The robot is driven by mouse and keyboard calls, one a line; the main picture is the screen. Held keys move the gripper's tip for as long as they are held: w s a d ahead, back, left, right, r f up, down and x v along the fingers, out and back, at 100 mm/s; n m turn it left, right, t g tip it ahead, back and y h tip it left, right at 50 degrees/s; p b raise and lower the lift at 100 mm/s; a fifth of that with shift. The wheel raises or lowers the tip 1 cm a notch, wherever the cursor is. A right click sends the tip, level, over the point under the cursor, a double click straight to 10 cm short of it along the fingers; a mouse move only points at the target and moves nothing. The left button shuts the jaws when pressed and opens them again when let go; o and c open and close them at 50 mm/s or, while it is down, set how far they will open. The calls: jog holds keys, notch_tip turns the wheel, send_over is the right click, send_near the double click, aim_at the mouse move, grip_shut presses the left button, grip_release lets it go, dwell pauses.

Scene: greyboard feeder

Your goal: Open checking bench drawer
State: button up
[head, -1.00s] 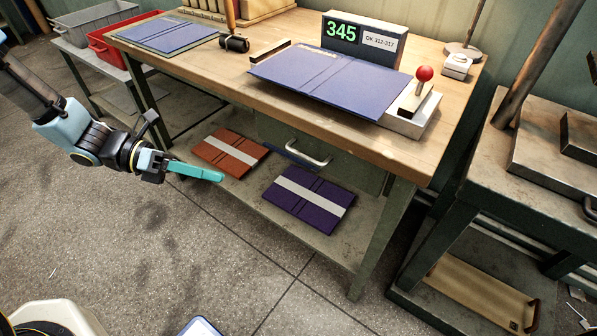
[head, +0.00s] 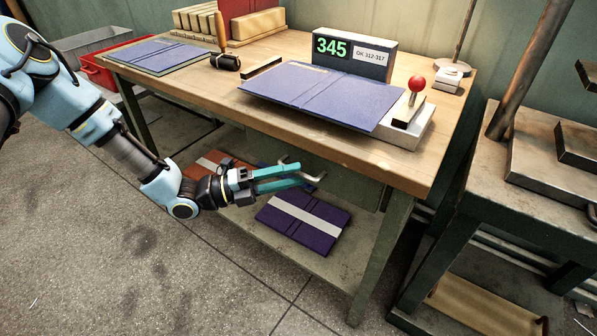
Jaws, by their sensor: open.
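The checking bench (head: 400,160) has a drawer under its wooden top, with a dark grey-green front (head: 345,178). The drawer looks shut. Its pale metal bar handle (head: 318,177) is partly covered by my gripper (head: 302,175). My gripper has teal fingers, comes in from the left below the bench top, and points right. The fingers are open, with a narrow gap between them, and their tips overlap the handle in the picture. I cannot tell whether the handle lies between the fingers or touches them.
A purple folder (head: 300,224) with a white band and a partly hidden orange one (head: 212,158) lie on the lower shelf. A metal side table (head: 470,195) is at right.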

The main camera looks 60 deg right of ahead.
jog(key=shift+x, duration=1.1)
grip_shut()
dwell(0.7)
